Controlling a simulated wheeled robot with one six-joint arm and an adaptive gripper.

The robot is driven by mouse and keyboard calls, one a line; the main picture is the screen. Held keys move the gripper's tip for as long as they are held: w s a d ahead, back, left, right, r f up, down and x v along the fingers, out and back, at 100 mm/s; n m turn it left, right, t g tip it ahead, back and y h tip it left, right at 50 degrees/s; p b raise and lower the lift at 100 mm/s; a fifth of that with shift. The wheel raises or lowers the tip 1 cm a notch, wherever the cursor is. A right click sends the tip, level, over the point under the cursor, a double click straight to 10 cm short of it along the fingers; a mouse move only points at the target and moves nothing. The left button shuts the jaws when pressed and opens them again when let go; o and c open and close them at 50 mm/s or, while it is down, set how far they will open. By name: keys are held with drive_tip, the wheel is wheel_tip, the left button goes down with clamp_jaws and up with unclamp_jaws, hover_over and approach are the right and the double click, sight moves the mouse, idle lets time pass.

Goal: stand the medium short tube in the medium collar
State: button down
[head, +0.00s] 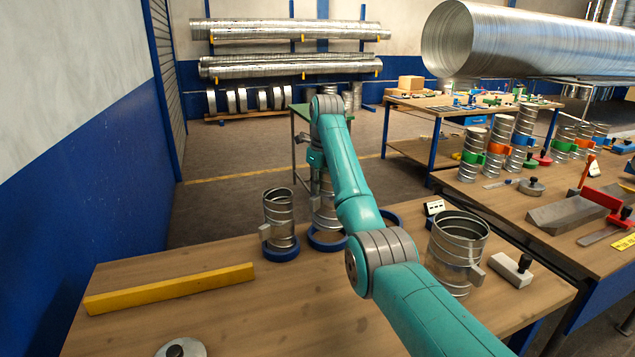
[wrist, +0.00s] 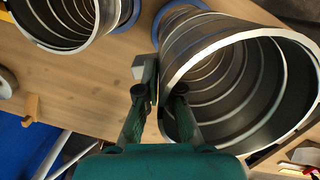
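The medium short tube (head: 325,208) is a ribbed metal tube, upright at or just above a blue collar (head: 327,243), the middle one. My arm partly covers it, and I cannot tell whether its lower edge is inside the ring. In the wrist view, the tube (wrist: 235,90) opens toward the camera at the right, with a flat tab (wrist: 146,72) on its side. My gripper (wrist: 161,95) is shut on the tube at its rim beside this tab, one finger inside the wall and one outside. In the head view the gripper is hard to make out behind the arm.
A narrower tube (head: 279,222) stands in a blue collar to the left. Another blue collar (head: 391,216) is partly behind my arm. A wider tube (head: 458,245) stands at the right by a block (head: 511,270). A yellow bar (head: 170,288) lies on the left; the table's front middle is clear.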

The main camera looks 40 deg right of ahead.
sight(318, 205)
drive_tip(key=shift+f, duration=3.2)
drive_tip(key=c, duration=1.2)
unclamp_jaws()
drive_tip(key=shift+c, duration=0.2)
